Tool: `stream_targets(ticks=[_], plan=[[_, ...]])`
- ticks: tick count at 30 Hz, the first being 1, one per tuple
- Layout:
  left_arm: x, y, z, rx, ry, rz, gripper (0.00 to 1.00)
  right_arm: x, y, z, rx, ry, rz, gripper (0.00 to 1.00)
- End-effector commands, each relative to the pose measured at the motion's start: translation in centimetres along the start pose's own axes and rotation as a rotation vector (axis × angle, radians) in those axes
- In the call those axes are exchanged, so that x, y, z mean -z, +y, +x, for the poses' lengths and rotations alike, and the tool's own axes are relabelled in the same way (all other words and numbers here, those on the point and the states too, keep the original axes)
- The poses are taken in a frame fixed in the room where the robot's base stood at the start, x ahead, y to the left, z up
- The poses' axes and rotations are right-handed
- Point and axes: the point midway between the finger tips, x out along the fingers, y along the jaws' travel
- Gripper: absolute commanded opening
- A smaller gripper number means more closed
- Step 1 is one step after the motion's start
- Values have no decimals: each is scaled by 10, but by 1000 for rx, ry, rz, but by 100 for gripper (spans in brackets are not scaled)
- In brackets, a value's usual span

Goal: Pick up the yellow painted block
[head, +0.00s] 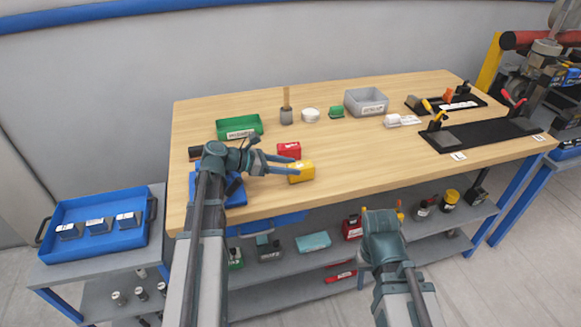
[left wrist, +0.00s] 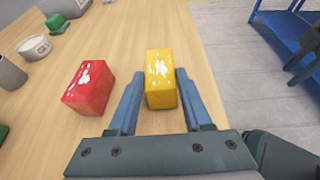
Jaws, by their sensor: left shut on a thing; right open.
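The yellow painted block (head: 301,172) is near the table's front edge, with white marks on its top. In the left wrist view the yellow block (left wrist: 160,78) is between the two blue fingers. My left gripper (head: 281,165) is shut on it from both sides. Whether the block still touches the table is hard to tell. Its lower part is hidden in the wrist view. My right arm comes in at the lower right, in front of the table, and its fingers do not show.
A red block (head: 289,150) lies just behind the yellow one; it also shows in the left wrist view (left wrist: 89,87). A blue tray (head: 236,196) is under my left arm. A green tray (head: 239,126) and a grey bin (head: 366,102) stand farther back. The table's front right is clear.

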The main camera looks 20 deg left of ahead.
Motion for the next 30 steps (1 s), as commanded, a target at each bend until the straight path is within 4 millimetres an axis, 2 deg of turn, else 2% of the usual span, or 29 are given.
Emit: stream_targets(ticks=[18,22,30], plan=[[-80,0,-33,0,-2,0,0,-5,8,-85,0,0,0,50],[-88,0,-36,0,-2,0,0,-6,9,-94,0,0,0,50],[-89,0,-36,0,-2,0,0,-6,9,-95,0,0,0,50]])
